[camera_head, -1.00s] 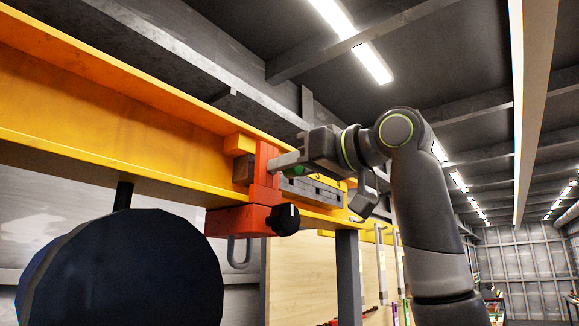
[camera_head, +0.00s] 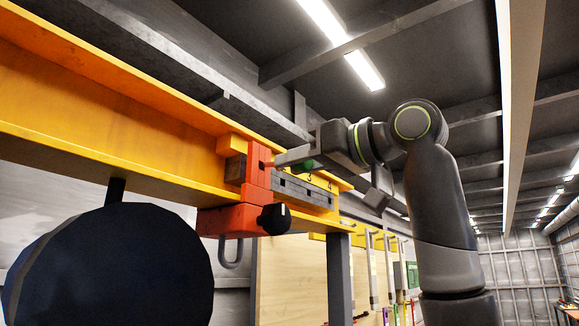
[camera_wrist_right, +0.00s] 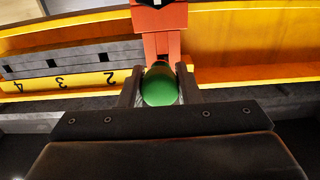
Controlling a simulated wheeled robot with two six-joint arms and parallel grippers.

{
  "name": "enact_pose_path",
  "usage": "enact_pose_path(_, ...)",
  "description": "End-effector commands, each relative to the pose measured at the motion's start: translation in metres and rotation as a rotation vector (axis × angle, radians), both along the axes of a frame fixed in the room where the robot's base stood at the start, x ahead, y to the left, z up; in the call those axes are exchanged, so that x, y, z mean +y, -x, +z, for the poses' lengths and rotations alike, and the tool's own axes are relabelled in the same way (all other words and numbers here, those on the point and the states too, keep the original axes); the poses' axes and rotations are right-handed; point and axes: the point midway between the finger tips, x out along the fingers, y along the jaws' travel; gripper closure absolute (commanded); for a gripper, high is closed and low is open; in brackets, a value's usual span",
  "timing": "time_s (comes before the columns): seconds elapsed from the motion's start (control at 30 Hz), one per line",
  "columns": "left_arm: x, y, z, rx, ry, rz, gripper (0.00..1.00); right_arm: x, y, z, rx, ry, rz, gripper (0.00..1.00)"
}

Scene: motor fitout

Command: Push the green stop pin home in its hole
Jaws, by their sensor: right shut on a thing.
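The green stop pin (camera_wrist_right: 160,87) shows as a rounded green end between the two fingers of my right gripper (camera_wrist_right: 159,88) in the right wrist view. Its far end is hidden behind the green end. In the head view the gripper (camera_head: 293,157) is shut on the pin (camera_head: 303,167), beside the orange-red stop block (camera_head: 258,180) on the yellow beam. A small dark opening shows on that block, just left of the fingertips. In the wrist view the block (camera_wrist_right: 162,45) is straight beyond the pin; I cannot tell whether the pin enters it. My left gripper is not in view.
A black knob (camera_head: 275,219) sticks out below. A large dark round body (camera_head: 110,265) fills the lower left. Tools hang at the back.

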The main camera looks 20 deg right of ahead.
Motion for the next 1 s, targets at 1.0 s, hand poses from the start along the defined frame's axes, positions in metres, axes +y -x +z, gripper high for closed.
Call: enact_pose_path(1.0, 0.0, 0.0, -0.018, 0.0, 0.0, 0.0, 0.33, -0.032, 0.041, 0.0, -0.002, 0.0, 0.0, 1.0)
